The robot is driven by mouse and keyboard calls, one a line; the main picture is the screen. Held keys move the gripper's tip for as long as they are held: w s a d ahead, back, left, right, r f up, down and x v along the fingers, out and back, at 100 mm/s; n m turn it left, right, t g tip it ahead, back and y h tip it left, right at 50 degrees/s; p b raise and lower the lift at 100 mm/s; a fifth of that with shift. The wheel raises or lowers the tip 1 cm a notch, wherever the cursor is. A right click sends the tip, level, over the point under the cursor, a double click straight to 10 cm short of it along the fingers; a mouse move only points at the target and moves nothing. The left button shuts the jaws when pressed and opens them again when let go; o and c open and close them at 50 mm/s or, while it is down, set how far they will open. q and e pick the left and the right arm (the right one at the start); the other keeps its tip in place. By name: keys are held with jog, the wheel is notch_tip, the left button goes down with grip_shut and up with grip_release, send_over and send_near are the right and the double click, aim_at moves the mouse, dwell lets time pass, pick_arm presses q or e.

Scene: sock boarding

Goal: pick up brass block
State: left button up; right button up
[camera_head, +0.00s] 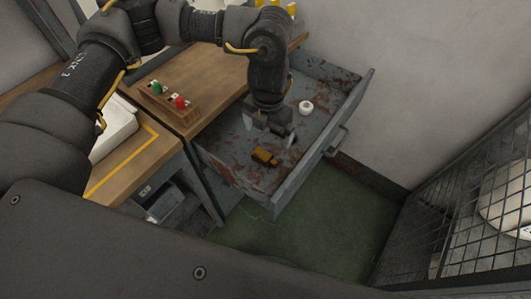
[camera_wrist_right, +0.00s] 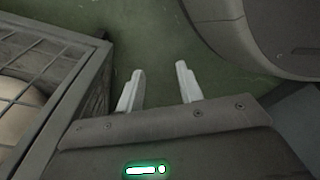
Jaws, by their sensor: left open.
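The brass block (camera_head: 264,157) lies on the floor of an open, worn grey drawer (camera_head: 238,176) in the head view. My left gripper (camera_head: 271,138) points down into the drawer, just behind the block in the picture. It is open, and the block lies apart from its fingers. My right gripper (camera_wrist_right: 160,88) shows in the right wrist view with its two pale fingers spread and nothing between them. Green floor shows beyond the fingers. The right gripper does not show in the head view.
A white ring-shaped item (camera_head: 306,107) lies in the drawer near its back right. A wire mesh cage (camera_head: 470,215) stands at right. Green floor (camera_head: 325,225) lies clear between.

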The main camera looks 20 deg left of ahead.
pick_arm(q)
send_over(265, 156)
notch_tip(265, 156, down, 5)
jog(key=shift+r, duration=0.1)
jog(key=shift+d+f, duration=0.1)
jog(key=shift+f, duration=0.15)
notch_tip(265, 156, down, 5)
jog(key=shift+r+b, duration=0.2)
jog(key=shift+b, duration=0.2)
jog(key=shift+f, duration=0.3)
jog(key=c, duration=1.2)
jog(key=shift+c, duration=0.4)
pick_arm(e)
jog(key=shift+w+a+r, duration=0.6)
jog(key=shift+w+r, duration=0.3)
pick_arm(q)
jog(key=shift+r, duration=0.1)
pick_arm(e)
jog(key=shift+w, duration=0.1)
